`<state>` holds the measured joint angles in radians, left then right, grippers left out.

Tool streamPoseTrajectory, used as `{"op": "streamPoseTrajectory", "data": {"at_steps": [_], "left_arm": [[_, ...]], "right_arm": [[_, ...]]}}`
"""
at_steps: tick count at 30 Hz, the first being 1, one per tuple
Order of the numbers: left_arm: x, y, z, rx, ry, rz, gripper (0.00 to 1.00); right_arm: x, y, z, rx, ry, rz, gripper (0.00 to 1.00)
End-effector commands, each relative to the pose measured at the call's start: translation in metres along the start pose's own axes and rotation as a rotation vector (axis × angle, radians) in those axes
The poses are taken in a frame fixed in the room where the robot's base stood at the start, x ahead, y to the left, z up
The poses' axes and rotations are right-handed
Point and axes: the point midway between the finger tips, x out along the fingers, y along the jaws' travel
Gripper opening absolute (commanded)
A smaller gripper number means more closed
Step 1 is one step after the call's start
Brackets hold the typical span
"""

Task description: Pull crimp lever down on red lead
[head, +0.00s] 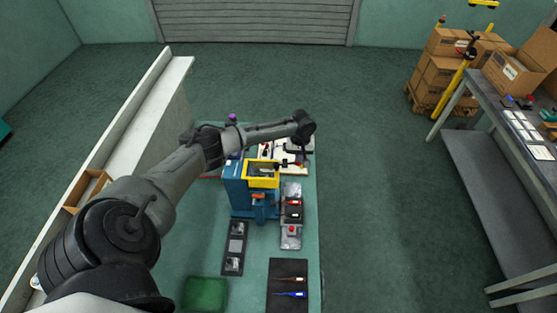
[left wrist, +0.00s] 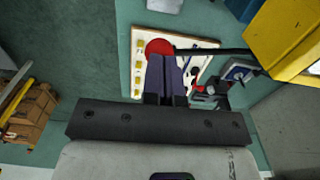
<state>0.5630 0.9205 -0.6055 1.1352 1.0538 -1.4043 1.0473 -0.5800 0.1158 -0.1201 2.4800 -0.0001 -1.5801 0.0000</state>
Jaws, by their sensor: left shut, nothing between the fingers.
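The crimp press is a blue body (head: 236,193) with a yellow head (head: 262,182). In the left wrist view the yellow part (left wrist: 288,35) is at the upper right. A black lever (left wrist: 215,51) runs from it to a round red knob (left wrist: 159,47). My left gripper (head: 303,155) hangs beside the press, and its fingers (left wrist: 166,60) are shut and empty. Their tips overlap the knob in the left wrist view; I cannot tell whether they touch it. A red-marked lead (head: 290,278) lies on a dark mat (head: 275,266). My right gripper is not in view.
A blue-marked lead (head: 290,294) lies on the same mat. A grey strip with a red button (head: 291,230) is right of the press. A dark tray (head: 235,247) and a green block (head: 205,293) are in front. A white board (left wrist: 140,65) lies beyond the knob.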

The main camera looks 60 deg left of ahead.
Motion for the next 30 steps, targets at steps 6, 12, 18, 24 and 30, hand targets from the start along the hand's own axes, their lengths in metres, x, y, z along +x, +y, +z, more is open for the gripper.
{"op": "streamPoseTrajectory", "data": {"at_steps": [6, 12, 18, 24, 30], "left_arm": [[0.001, 0.000, 0.000, 0.000, 0.000, -0.002, 0.00], [0.006, 0.001, 0.000, 0.001, 0.000, -0.001, 0.00], [0.017, 0.004, 0.001, 0.001, -0.001, -0.002, 0.00], [0.019, 0.004, 0.000, 0.001, -0.001, -0.002, 0.00], [0.020, 0.004, 0.000, 0.001, -0.001, -0.002, 0.00]], "right_arm": [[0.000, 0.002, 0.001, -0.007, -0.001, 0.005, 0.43], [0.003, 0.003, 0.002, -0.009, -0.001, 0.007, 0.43], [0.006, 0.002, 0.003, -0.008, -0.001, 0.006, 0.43], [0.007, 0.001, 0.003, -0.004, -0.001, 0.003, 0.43], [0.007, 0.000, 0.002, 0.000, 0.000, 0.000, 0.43]]}}
